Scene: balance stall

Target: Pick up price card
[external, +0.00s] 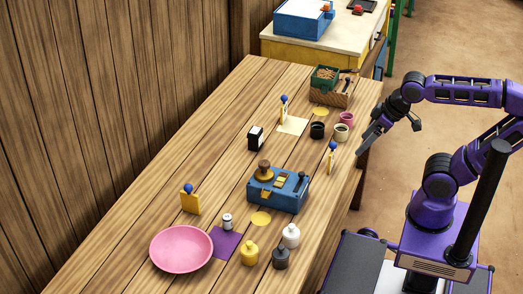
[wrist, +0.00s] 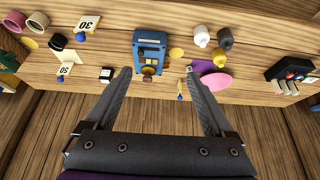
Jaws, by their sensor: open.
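Several small price cards with blue knobs stand on the wooden table. One price card (external: 332,158) is near the right edge, right of the blue scale; in the wrist view it is a white card marked 30 (wrist: 88,23). A second card (external: 284,112) stands by a cream sheet, and it also shows marked 30 in the wrist view (wrist: 66,66). A third, yellow card (external: 190,203) is behind the pink plate. My gripper (external: 388,142) is open and empty near the table's right edge, apart from every card. Its fingers (wrist: 158,73) are spread in the wrist view.
The blue scale (external: 278,192) sits mid-table. A black box (external: 256,138), black cup (external: 317,131), cream cup (external: 341,132) and pink cup (external: 347,119) stand farther back. A pink plate (external: 180,250) and small bottles (external: 281,258) are at the near end. A wooden wall (external: 120,110) runs along the left.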

